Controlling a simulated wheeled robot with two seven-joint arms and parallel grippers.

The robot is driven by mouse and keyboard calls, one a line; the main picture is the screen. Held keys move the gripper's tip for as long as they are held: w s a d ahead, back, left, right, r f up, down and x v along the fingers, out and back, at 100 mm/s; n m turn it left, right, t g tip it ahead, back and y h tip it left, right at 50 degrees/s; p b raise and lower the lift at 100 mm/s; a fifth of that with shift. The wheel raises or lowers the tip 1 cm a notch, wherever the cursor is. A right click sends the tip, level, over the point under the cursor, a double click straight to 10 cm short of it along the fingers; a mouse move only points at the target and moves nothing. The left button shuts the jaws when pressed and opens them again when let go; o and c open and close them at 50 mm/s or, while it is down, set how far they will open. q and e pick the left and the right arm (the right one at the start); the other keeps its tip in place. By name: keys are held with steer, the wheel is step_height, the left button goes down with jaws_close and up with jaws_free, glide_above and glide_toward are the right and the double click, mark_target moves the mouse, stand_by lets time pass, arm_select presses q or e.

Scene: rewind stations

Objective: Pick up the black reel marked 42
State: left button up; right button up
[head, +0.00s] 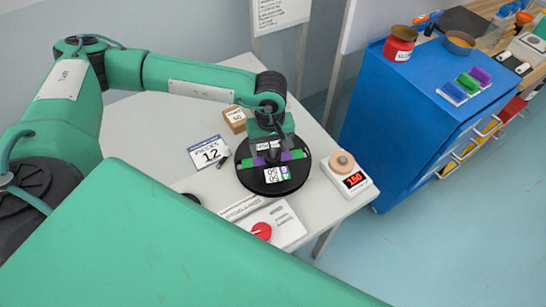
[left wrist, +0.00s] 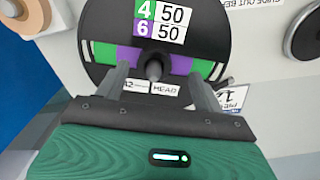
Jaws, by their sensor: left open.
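The black reel (head: 252,181) lies flat on the white table, with green and purple segments and white labels on its face. In the left wrist view the reel (left wrist: 108,45) shows labels with 4, 6 and 50. A further label near the fingers is partly covered, and its number is hard to read. My left gripper (head: 272,154) is over the reel, open. In the left wrist view its fingers (left wrist: 160,72) stand on either side of the reel's dark central knob (left wrist: 153,67), with gaps to it. I cannot tell whether the fingertips touch the reel. My right gripper is out of view.
A scale (head: 353,182) with a tan roll on it stands right of the reel. A white box with a red knob (head: 262,231) is in front. A card marked 12 (head: 209,153) and a small brown box (head: 235,117) lie left and behind. A blue cabinet (head: 400,110) stands at right.

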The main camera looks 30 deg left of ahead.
mark_target(273, 157)
arm_select(q)
steer(key=shift+w+f+p, duration=0.15)
steer(key=shift+f+p, duration=0.25)
steer(key=shift+f, duration=0.2)
steer(key=f, duration=0.1)
steer(key=f+p, duration=0.1)
steer(key=f, duration=0.1)
steer(key=shift+w+d+f, duration=0.1)
steer(key=shift+w+f, duration=0.15)
steer(key=shift+f, duration=0.35)
steer(key=shift+c, duration=0.9)
steer(key=c, duration=1.1)
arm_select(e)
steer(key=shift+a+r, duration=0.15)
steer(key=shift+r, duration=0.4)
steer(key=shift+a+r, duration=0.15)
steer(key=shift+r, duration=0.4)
